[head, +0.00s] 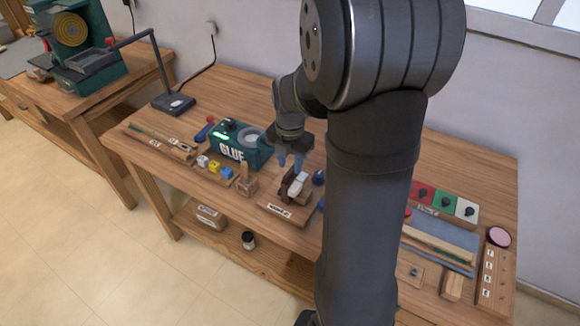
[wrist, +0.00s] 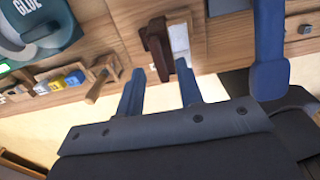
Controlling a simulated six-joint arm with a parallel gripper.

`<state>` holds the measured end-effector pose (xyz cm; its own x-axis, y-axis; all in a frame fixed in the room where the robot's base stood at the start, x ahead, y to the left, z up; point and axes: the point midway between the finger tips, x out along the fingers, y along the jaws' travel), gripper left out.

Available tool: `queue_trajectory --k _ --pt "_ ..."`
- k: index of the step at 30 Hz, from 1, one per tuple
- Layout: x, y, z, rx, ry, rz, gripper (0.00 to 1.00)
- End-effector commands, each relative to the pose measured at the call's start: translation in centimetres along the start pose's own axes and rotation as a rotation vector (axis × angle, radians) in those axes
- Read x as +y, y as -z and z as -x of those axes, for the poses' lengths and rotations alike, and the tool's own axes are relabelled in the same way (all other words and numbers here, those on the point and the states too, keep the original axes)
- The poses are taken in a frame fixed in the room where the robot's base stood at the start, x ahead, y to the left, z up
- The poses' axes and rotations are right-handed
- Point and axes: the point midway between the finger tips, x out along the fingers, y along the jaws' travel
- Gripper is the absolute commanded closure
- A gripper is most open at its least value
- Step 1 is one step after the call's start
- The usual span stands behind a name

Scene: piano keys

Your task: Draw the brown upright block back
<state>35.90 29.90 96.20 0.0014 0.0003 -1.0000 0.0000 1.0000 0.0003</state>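The brown upright block (head: 287,187) stands on a small labelled wooden base (head: 272,207), beside a white piece (head: 298,184). In the wrist view the dark brown block (wrist: 155,46) is beyond the fingertips, left of the white piece (wrist: 180,44). My gripper (head: 290,163) is above the base in the head view. In the wrist view its two blue fingers (wrist: 158,80) are apart with nothing between them. The fingertips look close to the block, but I cannot tell whether they touch it. The block's lower part is partly hidden in the head view.
A green glue machine (head: 236,143) stands left of the base. A wooden mallet-like piece (head: 247,182) and coloured blocks (head: 214,166) are nearby. A large blue object (wrist: 268,50) is close on the right in the wrist view. My arm hides the bench's middle.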

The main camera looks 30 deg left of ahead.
Motion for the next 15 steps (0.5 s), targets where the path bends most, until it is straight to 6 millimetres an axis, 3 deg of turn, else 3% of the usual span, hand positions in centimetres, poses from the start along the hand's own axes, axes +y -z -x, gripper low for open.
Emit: queue_trajectory --k 6,15 --pt "0.0 0.0 -2.0 0.001 0.001 0.0 0.66" --pt "0.0 0.0 -2.2 0.0 0.0 0.0 0.66"
